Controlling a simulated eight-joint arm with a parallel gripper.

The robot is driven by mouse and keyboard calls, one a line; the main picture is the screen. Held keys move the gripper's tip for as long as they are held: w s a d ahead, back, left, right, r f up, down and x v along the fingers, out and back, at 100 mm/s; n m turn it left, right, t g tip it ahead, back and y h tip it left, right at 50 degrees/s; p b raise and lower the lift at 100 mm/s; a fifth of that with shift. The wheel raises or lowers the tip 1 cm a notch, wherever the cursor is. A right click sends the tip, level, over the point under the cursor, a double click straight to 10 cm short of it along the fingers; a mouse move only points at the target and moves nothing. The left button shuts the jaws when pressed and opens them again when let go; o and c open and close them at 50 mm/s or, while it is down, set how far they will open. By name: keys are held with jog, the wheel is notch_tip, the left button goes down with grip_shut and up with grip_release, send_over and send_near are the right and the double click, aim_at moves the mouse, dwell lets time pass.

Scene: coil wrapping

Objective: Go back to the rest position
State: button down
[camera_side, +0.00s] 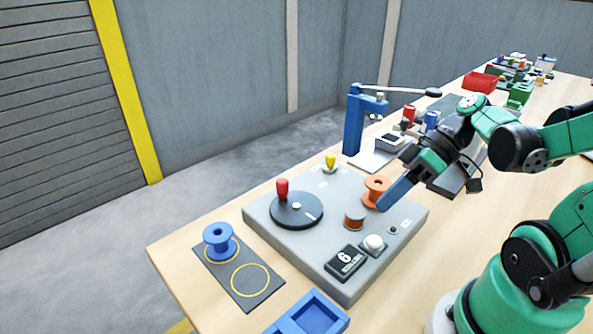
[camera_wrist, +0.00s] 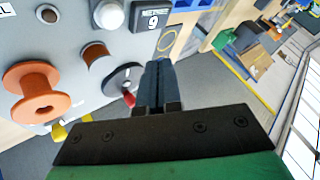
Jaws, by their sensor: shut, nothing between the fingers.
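My gripper (camera_side: 392,194) is shut and empty, held above the right part of the grey winding board (camera_side: 272,246). In the side view its tip overlaps the edge of the orange spool (camera_side: 374,186); I cannot tell the gap. In the wrist view the shut fingers (camera_wrist: 158,68) point up the picture, with the orange spool (camera_wrist: 38,95) to the left. A brown coil (camera_side: 354,218) stands on the board left of the gripper. A black disc with a red-knobbed crank (camera_side: 282,190) is at the board's left.
A blue spool (camera_side: 219,240) stands on a dark mat (camera_side: 227,254) with yellow rings. A blue tray (camera_side: 312,316) is at the front. A blue press (camera_side: 353,122) stands behind the board, with a red bin (camera_side: 480,82) farther back. Bare tabletop (camera_side: 430,250) lies right of the board.

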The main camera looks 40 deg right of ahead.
dwell(0.3)
jog(key=shift+w+a+f+m+h, duration=0.2)
jog(key=shift+w+f+m+h, duration=0.15)
jog(key=shift+h, duration=0.25)
jog(key=w+m+h, duration=0.1)
jog(key=w+h, duration=0.1)
jog(key=h, duration=0.1)
jog(key=w+a+m+h, duration=0.1)
jog(key=h, duration=0.1)
jog(key=shift+f+m, duration=0.25)
jog(key=shift+m, duration=0.1)
jog(key=w+a+r+t+h, duration=0.1)
jog(key=w+r+t+h, duration=0.1)
jog(key=w+r+t, duration=0.1)
jog(key=shift+a+m, duration=0.4)
jog(key=s+d+r+g, duration=0.2)
jog(key=s+r+g, duration=0.4)
jog(key=s, duration=0.1)
jog(key=shift+d, duration=0.25)
jog(key=shift+s, duration=0.1)
